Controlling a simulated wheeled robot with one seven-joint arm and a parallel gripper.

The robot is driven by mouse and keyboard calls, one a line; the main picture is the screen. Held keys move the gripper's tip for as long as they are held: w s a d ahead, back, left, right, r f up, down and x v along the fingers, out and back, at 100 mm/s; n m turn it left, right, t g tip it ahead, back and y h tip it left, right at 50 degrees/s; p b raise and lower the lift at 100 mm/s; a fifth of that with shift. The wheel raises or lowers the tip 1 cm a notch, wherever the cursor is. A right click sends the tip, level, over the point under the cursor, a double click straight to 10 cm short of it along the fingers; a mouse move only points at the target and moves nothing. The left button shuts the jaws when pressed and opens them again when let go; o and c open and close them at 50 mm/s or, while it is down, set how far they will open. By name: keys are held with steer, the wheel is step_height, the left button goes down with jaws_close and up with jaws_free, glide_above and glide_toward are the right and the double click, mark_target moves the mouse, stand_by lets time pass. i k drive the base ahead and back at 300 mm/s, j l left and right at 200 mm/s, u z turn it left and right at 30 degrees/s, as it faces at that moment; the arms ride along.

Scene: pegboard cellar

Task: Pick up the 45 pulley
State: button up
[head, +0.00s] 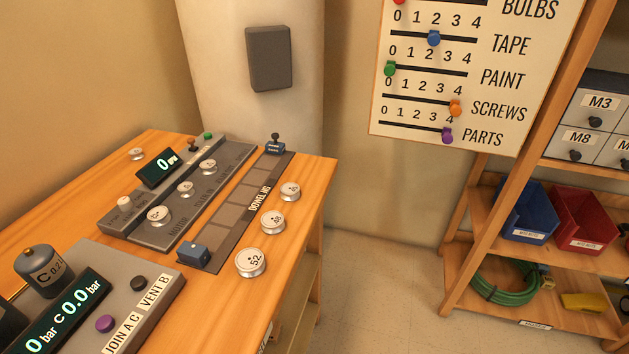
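Several round silver pulleys show in the head view. One pulley marked 52 (251,262) lies on the wooden bench (275,318) near its right edge. Behind it lie a middle pulley (272,222) and a smaller pulley (290,191), whose numbers are too small to read surely. Three more discs sit on the grey panel: a front disc (159,215), a middle disc (185,188) and a back disc (208,166). I cannot tell which one is marked 45. My gripper is not in view.
A gauge console (135,310) stands front left. Floor (385,300) is clear between bench and shelf (490,305). A pillar (225,75) stands behind the bench.

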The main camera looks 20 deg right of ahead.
mark_target(290, 191)
steer(key=i+l+z, duration=0.15)
steer(key=l, duration=0.25)
steer(key=i+l+z, duration=0.1)
steer(key=l, duration=0.25)
steer(key=i+l+z, duration=0.15)
steer(key=i+l, duration=0.15)
